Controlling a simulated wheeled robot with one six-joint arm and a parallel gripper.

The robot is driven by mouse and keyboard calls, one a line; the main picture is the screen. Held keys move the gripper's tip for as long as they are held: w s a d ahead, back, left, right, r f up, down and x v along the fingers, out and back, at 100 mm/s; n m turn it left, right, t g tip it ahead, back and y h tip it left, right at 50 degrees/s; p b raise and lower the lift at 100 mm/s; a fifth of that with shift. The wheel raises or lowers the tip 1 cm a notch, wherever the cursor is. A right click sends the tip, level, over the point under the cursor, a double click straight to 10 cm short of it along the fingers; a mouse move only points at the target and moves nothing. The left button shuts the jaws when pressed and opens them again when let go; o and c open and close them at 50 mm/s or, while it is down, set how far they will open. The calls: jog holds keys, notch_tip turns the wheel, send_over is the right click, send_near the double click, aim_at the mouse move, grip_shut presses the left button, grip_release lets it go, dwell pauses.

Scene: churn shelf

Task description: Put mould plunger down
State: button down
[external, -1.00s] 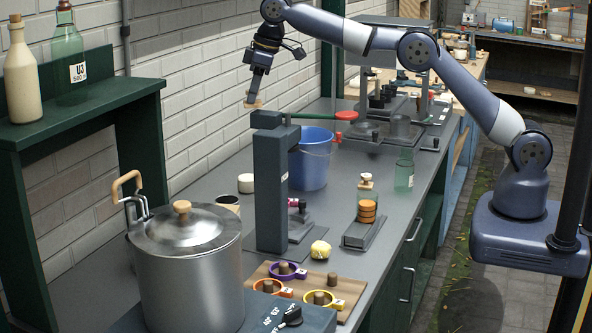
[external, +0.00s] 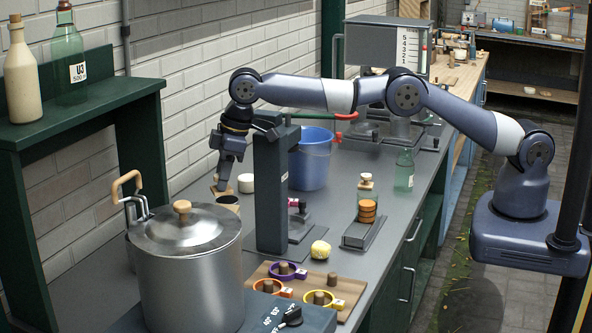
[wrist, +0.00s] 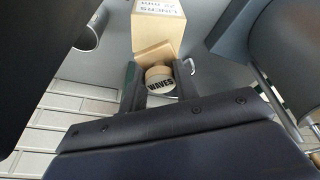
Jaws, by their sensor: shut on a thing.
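My gripper (external: 222,182) points down over the far left part of the grey worktop, behind the large pot. It is shut on the mould plunger (external: 220,191), a pale wooden piece at the fingertips. In the wrist view the plunger shows between the fingers as a round end marked WAVES (wrist: 160,84) with a square wooden plate (wrist: 153,52) beyond it. In the external view the plunger is close to a small open can (external: 229,203). Whether it touches the worktop or the can cannot be told.
The lidded steel pot (external: 186,262) stands in front. A cardboard box marked LINERS (wrist: 160,25) is close to the plunger in the wrist view.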

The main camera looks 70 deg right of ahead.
aim_at(224, 194)
jog(key=shift+f, duration=2.25)
jog(key=shift+f, duration=0.1)
jog(key=c, duration=1.1)
grip_release()
jog(key=b+v, duration=0.1)
jog(key=v, duration=1.1)
jog(key=shift+b, duration=0.3)
